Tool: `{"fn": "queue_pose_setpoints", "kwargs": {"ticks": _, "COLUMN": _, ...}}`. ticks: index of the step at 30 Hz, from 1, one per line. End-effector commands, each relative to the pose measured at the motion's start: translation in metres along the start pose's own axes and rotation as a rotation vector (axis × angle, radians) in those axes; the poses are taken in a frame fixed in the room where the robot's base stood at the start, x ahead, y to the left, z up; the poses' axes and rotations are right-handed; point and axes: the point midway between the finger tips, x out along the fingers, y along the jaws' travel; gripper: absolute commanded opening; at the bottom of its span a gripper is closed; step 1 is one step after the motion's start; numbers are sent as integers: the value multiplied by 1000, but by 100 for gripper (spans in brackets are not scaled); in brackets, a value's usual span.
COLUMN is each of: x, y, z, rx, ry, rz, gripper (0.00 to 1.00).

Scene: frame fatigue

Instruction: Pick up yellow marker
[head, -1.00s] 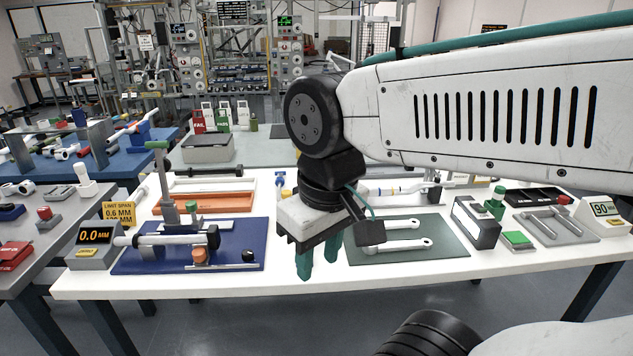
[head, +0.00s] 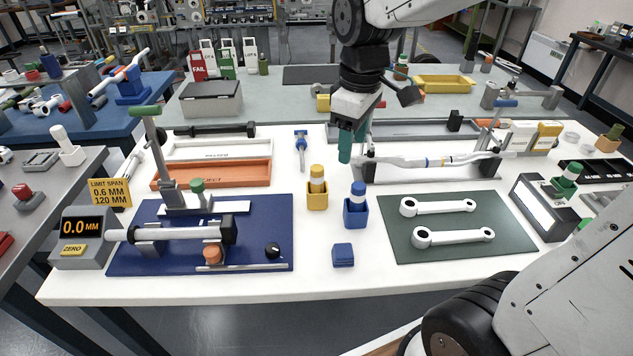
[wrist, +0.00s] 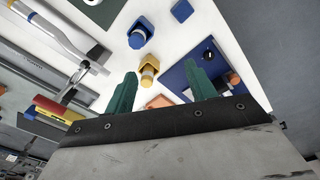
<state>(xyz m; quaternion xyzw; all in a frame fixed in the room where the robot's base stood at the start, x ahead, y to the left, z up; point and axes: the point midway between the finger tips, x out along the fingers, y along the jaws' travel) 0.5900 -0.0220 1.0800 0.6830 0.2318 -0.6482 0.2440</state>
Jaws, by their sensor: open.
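The yellow marker (head: 317,178) stands upright in a yellow holder (head: 317,200) near the middle of the white table. It shows a yellow top and a white band. My gripper (head: 355,142) is open and empty, above the table, behind and to the right of the marker in the head view. In the wrist view the yellow marker (wrist: 148,77) and its holder (wrist: 153,62) appear between and beyond my two green fingers (wrist: 160,88), apart from them. The lower part of the marker is hidden inside the holder.
A blue marker (head: 357,190) in a blue holder (head: 356,213) stands close to the right. A small blue block (head: 343,255) lies in front. A blue-handled tool (head: 300,148) lies behind. A gauge on a blue mat (head: 270,232) is left; a green mat (head: 455,220) is right.

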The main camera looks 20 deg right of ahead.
Motion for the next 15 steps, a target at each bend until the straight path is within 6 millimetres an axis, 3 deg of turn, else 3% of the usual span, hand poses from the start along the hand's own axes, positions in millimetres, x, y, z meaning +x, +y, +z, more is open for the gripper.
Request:
{"fn": "queue_pose_setpoints", "kwargs": {"ticks": 1, "x": 15, "y": 13, "z": -19, "rx": -79, "ry": -14, "rz": -12, "gripper": 55}}
{"fn": "queue_pose_setpoints", "kwargs": {"ticks": 6, "x": 58, "y": 44, "z": -69, "rx": -338, "ry": -26, "rz": -29, "gripper": 55}}
{"fn": "queue_pose_setpoints", "kwargs": {"ticks": 10, "x": 86, "y": 58, "z": -94, "rx": -476, "ry": -29, "rz": -39, "gripper": 55}}
{"fn": "queue_pose_setpoints", "kwargs": {"ticks": 15, "x": 104, "y": 65, "z": -109, "rx": -560, "ry": -30, "rz": -44, "gripper": 55}}
